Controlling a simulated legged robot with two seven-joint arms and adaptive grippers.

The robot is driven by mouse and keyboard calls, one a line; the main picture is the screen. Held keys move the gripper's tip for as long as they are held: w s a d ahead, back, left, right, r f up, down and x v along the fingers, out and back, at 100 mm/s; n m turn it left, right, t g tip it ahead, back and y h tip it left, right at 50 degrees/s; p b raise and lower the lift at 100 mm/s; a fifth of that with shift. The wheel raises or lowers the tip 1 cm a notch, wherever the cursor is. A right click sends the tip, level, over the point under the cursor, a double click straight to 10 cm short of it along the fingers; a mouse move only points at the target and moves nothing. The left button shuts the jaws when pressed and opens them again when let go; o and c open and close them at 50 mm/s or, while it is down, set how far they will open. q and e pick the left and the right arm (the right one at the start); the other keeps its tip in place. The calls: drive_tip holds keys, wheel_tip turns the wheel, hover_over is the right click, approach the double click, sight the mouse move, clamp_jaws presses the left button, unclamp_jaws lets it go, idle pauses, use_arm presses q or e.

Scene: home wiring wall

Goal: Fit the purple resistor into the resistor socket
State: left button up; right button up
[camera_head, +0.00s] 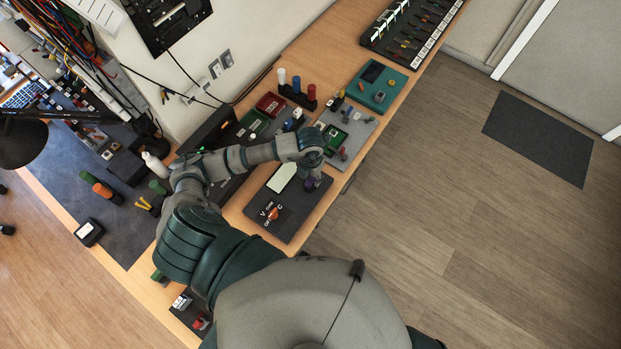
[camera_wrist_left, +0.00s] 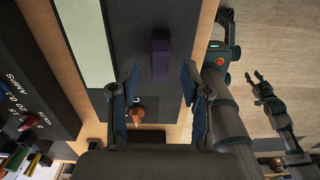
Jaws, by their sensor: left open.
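The purple resistor (camera_wrist_left: 160,55) is a small dark purple block standing on the dark meter panel. It also shows in the head view (camera_head: 311,183), just below my left gripper (camera_head: 316,172). In the left wrist view, the fingers of my left gripper (camera_wrist_left: 160,92) are spread, with the resistor ahead of the gap between them. The fingers are apart from it and nothing is between them. My right gripper (camera_wrist_left: 262,84) shows small at the right of the wrist view, its fingers apart and empty. I cannot make out which fitting is the resistor socket.
The dark meter panel (camera_head: 264,222) carries a pale screen and an orange knob (camera_wrist_left: 137,113). Beyond it lies a grey board (camera_head: 362,128) with a green module and small parts. A teal box (camera_head: 377,86) stands farther back. The bench's right edge borders open floor.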

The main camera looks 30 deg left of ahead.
sight(310, 179)
use_arm(q)
wheel_tip(310, 179, up, 9)
drive_tip(key=shift+f, duration=0.15)
idle(0.6)
